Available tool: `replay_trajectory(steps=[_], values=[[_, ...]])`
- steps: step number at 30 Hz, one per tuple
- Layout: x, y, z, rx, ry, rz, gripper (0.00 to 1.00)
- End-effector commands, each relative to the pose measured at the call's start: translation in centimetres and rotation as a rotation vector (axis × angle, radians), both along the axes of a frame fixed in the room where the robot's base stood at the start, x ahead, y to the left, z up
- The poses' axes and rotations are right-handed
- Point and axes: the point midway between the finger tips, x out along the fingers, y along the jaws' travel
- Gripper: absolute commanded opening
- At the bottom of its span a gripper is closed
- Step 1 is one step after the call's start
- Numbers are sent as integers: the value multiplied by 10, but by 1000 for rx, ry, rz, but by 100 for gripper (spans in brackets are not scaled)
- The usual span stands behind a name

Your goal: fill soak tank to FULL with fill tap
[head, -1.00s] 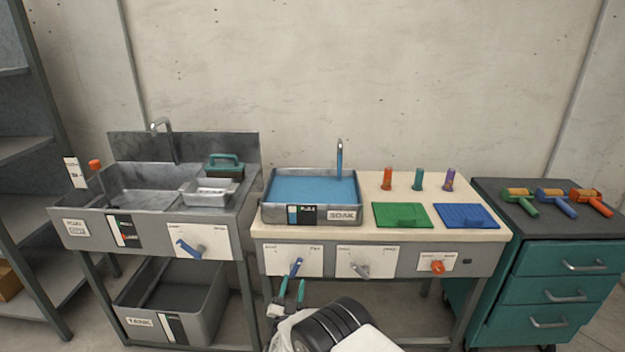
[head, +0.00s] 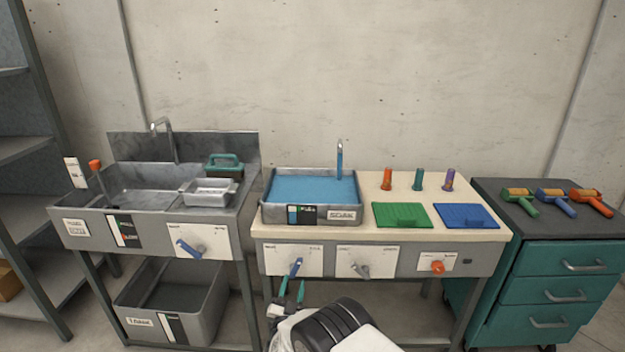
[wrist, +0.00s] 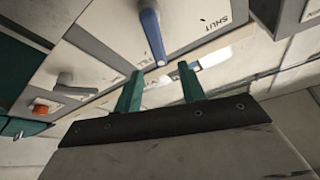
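The soak tank (head: 272,214) is a grey metal basin on the bench, holding blue water (head: 312,188) close to its rim. A blue stream hangs below the spout (head: 340,148) at its back right. The fill tap's blue lever (head: 296,267) is on a white plate below the tank, tilted. My gripper (head: 293,281) is open with teal fingers, just below the lever. In the wrist view, the blue lever (wrist: 152,36) stands just beyond and between the open fingertips (wrist: 160,69); I see no contact. A "SHUT" label shows right of it. The tank's level gauge is too small to read.
A second, grey lever (head: 360,270) and an orange knob (head: 437,267) sit to the right on the bench front. A sink (head: 140,195) with its own blue lever (head: 188,248) stands left. A teal drawer cart (head: 560,260) stands right.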

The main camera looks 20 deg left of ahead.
Motion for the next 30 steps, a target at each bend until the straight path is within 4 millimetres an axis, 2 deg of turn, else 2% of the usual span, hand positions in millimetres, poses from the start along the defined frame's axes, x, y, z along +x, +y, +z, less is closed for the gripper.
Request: replay_trajectory(steps=[10,11,16,19,23,26,30], values=[[1,0,1,2,-1,-1,40],[2,1,5,5,-3,-1,40],[14,5,49,11,11,7,40],[16,2,62,-24,93,45,40],[9,-6,57,-80,231,101,40],[-1,-14,34,-119,323,131,40],[9,-9,27,-117,350,141,40]])
